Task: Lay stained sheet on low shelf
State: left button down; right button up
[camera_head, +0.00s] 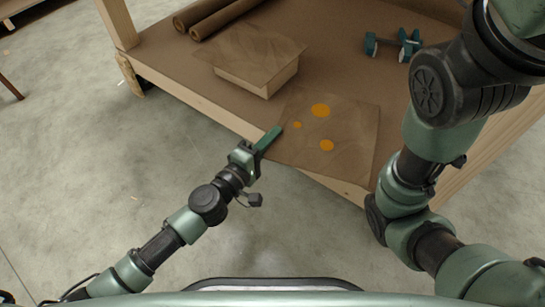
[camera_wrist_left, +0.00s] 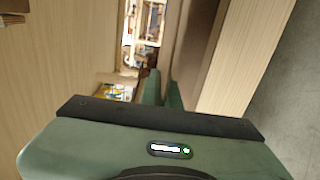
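The stained sheet (camera_head: 353,121) is thin, square and brown with orange blots. In the head view it lies flat over the front of the low shelf (camera_head: 190,72), its near edge at the shelf's front edge. My left gripper (camera_head: 270,139) reaches in from the front left and its fingers meet the sheet's left edge. In the left wrist view the fingers (camera_wrist_left: 164,92) are close together and look shut on the sheet's thin edge; the contact itself is hard to see. My right arm crosses the right side; its gripper is out of view.
A wooden block with a flat brown top (camera_head: 250,55) stands left of the sheet. Brown rolls (camera_head: 215,15) lie behind it. A teal and dark object (camera_head: 392,46) sits at the back right. A post (camera_head: 117,22) rises at the left corner. Concrete floor in front is clear.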

pick_arm(q)
notch_tip(320, 180, down, 5)
jog(key=b, duration=0.4)
jog(key=shift+f, duration=0.1)
jog(key=shift+f, duration=0.15)
jog(key=c, duration=1.7)
grip_release()
